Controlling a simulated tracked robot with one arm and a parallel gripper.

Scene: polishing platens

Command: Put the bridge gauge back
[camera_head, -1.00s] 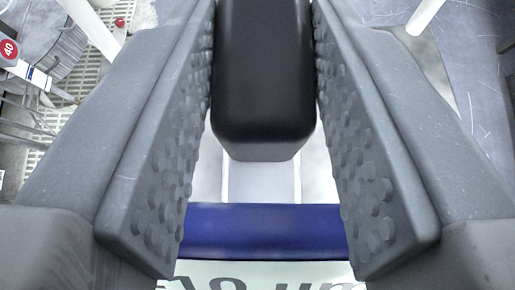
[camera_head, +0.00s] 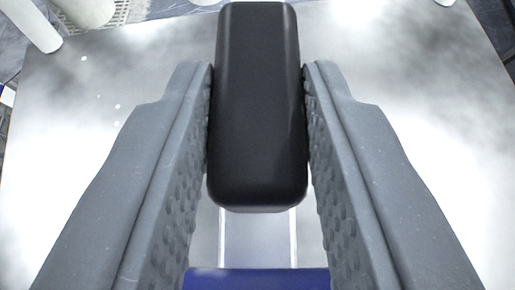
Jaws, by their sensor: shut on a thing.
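My gripper (camera_head: 257,85) is shut on a black, rounded block, which looks like the handle of the bridge gauge (camera_head: 257,120). The two grey, studded fingers press on its left and right sides. Below the block in the picture, a pale strip with light edges runs down to a blue bar (camera_head: 257,279), which looks like part of the same gauge. The rest of the gauge is cut off by the bottom edge and hidden by the fingers. I cannot tell whether the gauge touches anything beneath.
A broad pale, cloudy-shiny surface (camera_head: 400,70) fills most of the view behind the gripper. White rounded posts (camera_head: 30,25) stand at the top left, next to a light perforated grating (camera_head: 125,12). Dark floor shows at the top right corner.

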